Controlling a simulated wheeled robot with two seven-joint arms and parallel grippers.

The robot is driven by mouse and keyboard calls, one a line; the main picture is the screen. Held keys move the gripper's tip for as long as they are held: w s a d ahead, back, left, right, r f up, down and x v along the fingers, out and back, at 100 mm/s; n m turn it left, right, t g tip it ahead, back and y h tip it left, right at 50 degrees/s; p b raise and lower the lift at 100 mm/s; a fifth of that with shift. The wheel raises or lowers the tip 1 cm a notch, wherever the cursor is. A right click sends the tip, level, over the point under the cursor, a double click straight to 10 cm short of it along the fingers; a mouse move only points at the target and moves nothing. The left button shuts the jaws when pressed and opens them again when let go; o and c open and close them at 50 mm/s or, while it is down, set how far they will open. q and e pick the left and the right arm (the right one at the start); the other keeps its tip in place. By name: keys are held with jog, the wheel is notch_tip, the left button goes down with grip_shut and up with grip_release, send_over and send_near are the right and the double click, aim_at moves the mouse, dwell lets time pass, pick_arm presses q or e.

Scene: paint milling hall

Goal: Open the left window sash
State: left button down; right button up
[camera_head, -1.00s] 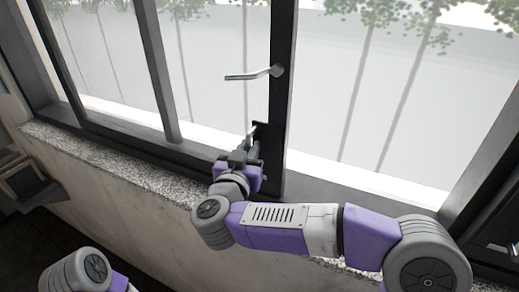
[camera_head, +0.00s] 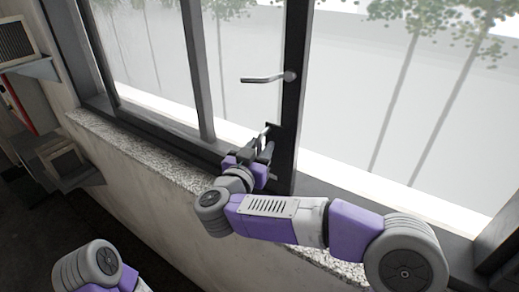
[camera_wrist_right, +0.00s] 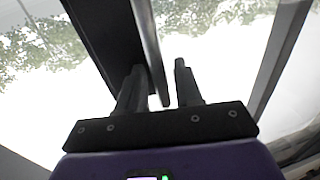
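The left window sash has a dark edge upright (camera_head: 292,110) with a metal lever handle (camera_head: 268,78) pointing left. In the right wrist view, the two fingers of the right gripper (camera_wrist_right: 160,85) stand apart. Contact cannot be told. My left gripper is out of view; only part of that arm shows at bottom left.
A speckled stone sill (camera_head: 140,146) runs below the window. A dark middle bar (camera_head: 203,75) stands left of the handle. Shelves (camera_head: 70,178) with boxes are on the wall at far left. Dark frame parts border the lower right. Trees show outside.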

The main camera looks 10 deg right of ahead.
jog(key=shift+a, duration=0.1)
jog(key=shift+s+a+f, duration=0.1)
jog(key=shift+s+a, duration=0.1)
jog(key=shift+s, duration=0.15)
jog(key=b+v, duration=0.1)
jog(key=v, duration=0.5)
jog(key=shift+s+b, duration=0.3)
jog(key=shift+b, duration=0.05)
jog(key=shift+a, duration=0.1)
